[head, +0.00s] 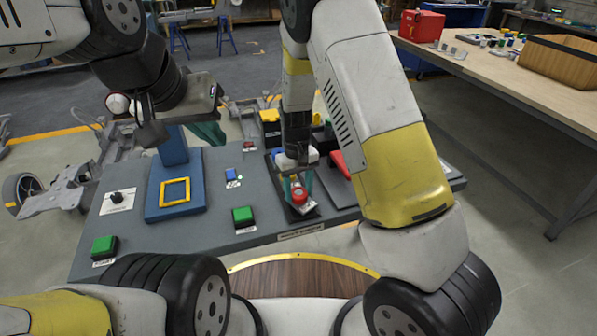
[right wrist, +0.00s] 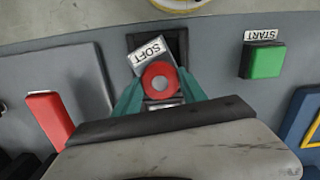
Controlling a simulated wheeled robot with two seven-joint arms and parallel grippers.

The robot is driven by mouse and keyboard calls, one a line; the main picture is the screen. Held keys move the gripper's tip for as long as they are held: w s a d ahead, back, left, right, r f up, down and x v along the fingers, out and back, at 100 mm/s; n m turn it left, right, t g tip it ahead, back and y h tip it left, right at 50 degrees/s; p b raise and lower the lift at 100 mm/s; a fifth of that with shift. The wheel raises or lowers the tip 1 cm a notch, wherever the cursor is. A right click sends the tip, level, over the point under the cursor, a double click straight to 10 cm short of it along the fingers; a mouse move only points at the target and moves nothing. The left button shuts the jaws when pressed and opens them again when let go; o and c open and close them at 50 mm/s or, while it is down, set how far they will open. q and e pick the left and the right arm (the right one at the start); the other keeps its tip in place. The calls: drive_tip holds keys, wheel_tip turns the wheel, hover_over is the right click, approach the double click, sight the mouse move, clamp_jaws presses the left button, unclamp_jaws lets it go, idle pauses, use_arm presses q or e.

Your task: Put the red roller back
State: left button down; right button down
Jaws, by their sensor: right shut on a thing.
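The red roller (head: 299,195) is seen end-on in the right wrist view (right wrist: 159,81), as a red ring with a pale centre. My right gripper (head: 298,186) is shut on it, with teal fingers on both sides in the right wrist view (right wrist: 160,98). A tilted grey plate marked SOFT (right wrist: 148,53) lies just beyond the roller, over a dark recess (right wrist: 178,43) in the grey bench. I cannot tell whether the roller touches the plate. My left gripper (head: 208,133) hangs above the bench's left part; its fingers are side-on and their opening is unclear.
The grey bench (head: 250,205) carries green buttons (head: 243,215), a blue stand with a yellow frame (head: 175,192), a black knob (head: 117,198) and a red slanted piece (right wrist: 50,118). A wooden table (head: 500,75) stands at the back right, with a red box (head: 421,26).

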drive_tip(key=shift+f, duration=0.3)
drive_tip(key=c, duration=0.6)
unclamp_jaws()
